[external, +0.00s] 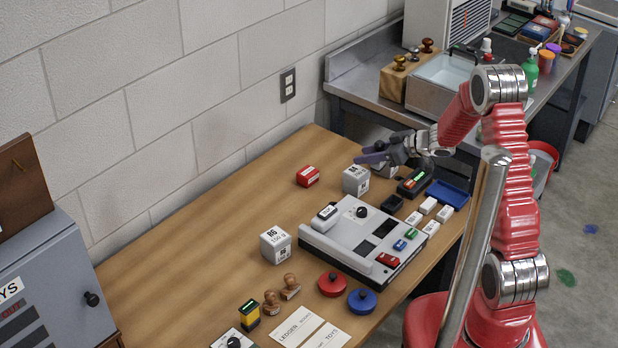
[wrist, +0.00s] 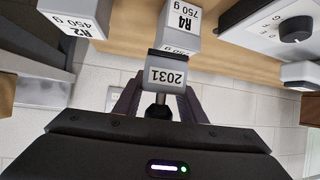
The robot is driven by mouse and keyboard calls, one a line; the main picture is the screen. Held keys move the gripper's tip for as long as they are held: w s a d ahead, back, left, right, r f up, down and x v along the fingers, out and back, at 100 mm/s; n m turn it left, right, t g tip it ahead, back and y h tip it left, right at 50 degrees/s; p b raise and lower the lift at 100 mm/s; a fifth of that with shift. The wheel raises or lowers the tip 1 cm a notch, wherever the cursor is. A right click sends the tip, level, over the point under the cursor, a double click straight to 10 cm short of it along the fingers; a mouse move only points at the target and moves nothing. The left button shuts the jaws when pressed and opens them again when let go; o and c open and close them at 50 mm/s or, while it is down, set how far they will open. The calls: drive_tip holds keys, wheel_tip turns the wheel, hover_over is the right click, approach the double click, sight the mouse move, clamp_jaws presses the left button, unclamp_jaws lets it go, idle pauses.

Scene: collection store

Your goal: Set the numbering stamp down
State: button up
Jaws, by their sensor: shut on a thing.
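My gripper (external: 385,153) is over the far part of the wooden table in the external view. In the wrist view its two dark fingers (wrist: 158,106) are closed around the numbering stamp (wrist: 167,78), a grey body marked 2031 with a black knob between the fingers. A grey block marked R4 750 g (wrist: 178,28) shows just beyond the stamp, and one marked R2 450 g (wrist: 77,14) is to its left. In the external view the stamp is hard to make out at the gripper, and I cannot tell its height above the table.
A grey machine (external: 318,240) with knob and buttons fills the table's middle. A grey block (external: 355,180), a red box (external: 307,176), a blue tray (external: 447,194) and several white blocks crowd the far end. The table's left side (external: 210,260) is clear.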

drive_tip(key=w+a, duration=1.3)
drive_tip(key=w, duration=0.2)
drive_tip(key=shift+m+t, duration=0.4)
drive_tip(key=shift+r, duration=0.1)
clamp_jaws()
drive_tip(key=shift+h, duration=0.4)
drive_tip(key=shift+w+d+m+t, duration=0.1)
drive_tip(key=shift+d+m+t, duration=0.05)
drive_tip(key=shift+m+t, duration=0.25)
hover_over(319, 162)
drive_tip(key=shift+f, duration=3.1)
drive_tip(key=shift+f, duration=0.15)
drive_tip(key=shift+f, duration=1.75)
